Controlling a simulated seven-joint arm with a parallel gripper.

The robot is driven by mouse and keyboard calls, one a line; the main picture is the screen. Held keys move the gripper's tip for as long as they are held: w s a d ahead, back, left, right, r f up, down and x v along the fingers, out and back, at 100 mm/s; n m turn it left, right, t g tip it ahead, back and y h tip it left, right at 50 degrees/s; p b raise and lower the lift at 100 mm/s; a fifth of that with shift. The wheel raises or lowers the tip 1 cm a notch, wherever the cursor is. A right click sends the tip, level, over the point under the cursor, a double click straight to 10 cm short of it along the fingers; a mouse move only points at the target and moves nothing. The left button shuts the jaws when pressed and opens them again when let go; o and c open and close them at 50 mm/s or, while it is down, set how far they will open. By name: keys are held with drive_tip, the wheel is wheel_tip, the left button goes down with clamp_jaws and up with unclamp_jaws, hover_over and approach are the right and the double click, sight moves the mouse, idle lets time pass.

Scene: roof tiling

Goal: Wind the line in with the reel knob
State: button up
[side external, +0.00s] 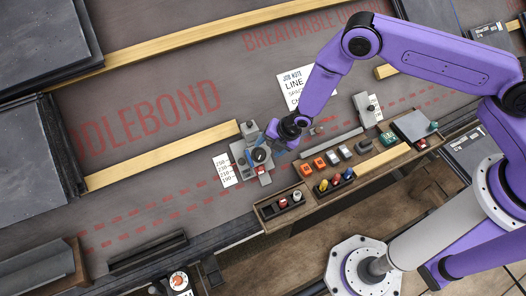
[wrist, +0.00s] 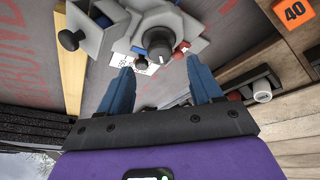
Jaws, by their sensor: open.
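A grey line reel device (side external: 248,160) sits on the dark roof membrane, left of the wooden tool tray. In the wrist view the grey reel body (wrist: 200,28) carries a dark round hub (wrist: 158,40) with a blue mark. A small black knob (wrist: 140,63) stands on its near side. A grey block (wrist: 98,30) with another black knob (wrist: 70,40) is to the left. My gripper (wrist: 160,68) is open, its blue fingers spread on either side of the small knob's position in the picture. Contact cannot be told. In the side view my gripper (side external: 268,147) partly hides the reel.
A wooden tray (side external: 318,205) holds orange tagged blocks (side external: 319,163) and coloured knobs close on the right. A number card (side external: 225,170) lies left of the reel. A job note (side external: 296,88) lies behind.

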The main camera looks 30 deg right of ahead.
sight(261, 154)
drive_tip(key=shift+x, duration=2.75)
drive_tip(key=c, duration=1)
